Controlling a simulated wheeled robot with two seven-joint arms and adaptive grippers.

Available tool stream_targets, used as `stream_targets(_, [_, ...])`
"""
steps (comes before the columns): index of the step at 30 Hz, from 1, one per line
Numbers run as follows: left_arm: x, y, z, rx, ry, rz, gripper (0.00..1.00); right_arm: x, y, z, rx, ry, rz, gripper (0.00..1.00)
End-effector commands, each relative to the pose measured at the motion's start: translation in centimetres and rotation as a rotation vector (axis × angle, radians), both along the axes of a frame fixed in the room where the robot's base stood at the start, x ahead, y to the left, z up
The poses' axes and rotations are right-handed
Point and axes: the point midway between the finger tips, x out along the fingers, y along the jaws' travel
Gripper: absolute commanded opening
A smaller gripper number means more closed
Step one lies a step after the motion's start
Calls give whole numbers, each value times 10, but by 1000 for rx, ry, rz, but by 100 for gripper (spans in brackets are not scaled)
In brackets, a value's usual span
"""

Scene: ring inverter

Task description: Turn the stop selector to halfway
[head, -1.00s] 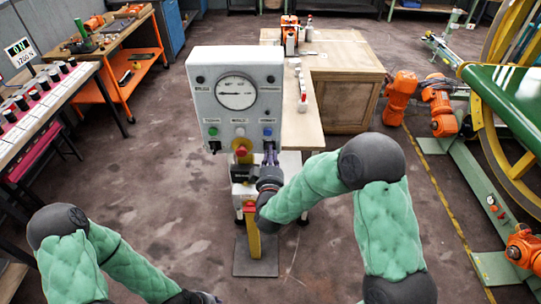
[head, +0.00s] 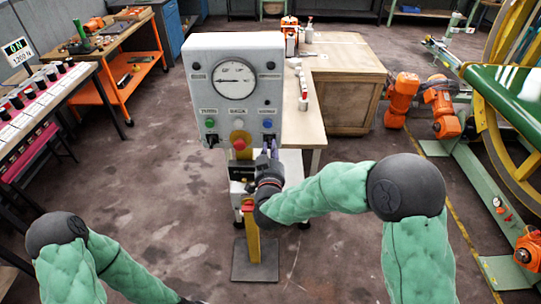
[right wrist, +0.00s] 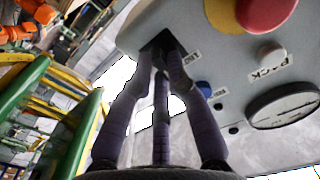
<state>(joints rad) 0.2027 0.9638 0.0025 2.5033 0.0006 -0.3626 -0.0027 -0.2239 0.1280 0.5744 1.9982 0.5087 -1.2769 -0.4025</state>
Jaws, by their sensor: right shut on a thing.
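A light grey control panel (head: 210,91) stands ahead of me with a round white gauge. At its lower right is a black selector (head: 268,138), with my right gripper (head: 268,151) directly below and in front of it. In the right wrist view the purple-grey fingers of this gripper (right wrist: 164,48) close together on the dark selector (right wrist: 152,46) near the panel's edge. The fingertips hide most of the selector, so its angle cannot be told. My left arm shows at the lower left, but its gripper is out of view.
The red and yellow stop button (head: 239,144) is just left of my right gripper. A blue button (head: 267,124) is above it. Another black selector (head: 211,140) is at the panel's lower left. A wooden workbench (head: 345,100) stands behind on the right.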

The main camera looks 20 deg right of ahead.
Motion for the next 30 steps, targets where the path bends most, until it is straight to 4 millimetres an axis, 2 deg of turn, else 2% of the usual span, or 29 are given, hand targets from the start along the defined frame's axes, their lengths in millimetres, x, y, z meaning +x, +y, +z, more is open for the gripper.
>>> stream_targets(3, [0,0,-14,0,0,0,40,0,0,-3,97,-31,0,0])
stream_targets(12, [0,0,-32,0,0,0,40,0,1,-2,283,-83,0,0])
stream_targets(19, [0,0,-38,0,0,0,40,0,1,-1,356,-103,1,0])
stream_targets(30, [0,0,-39,0,0,0,40,0,1,-1,381,-109,0,0])
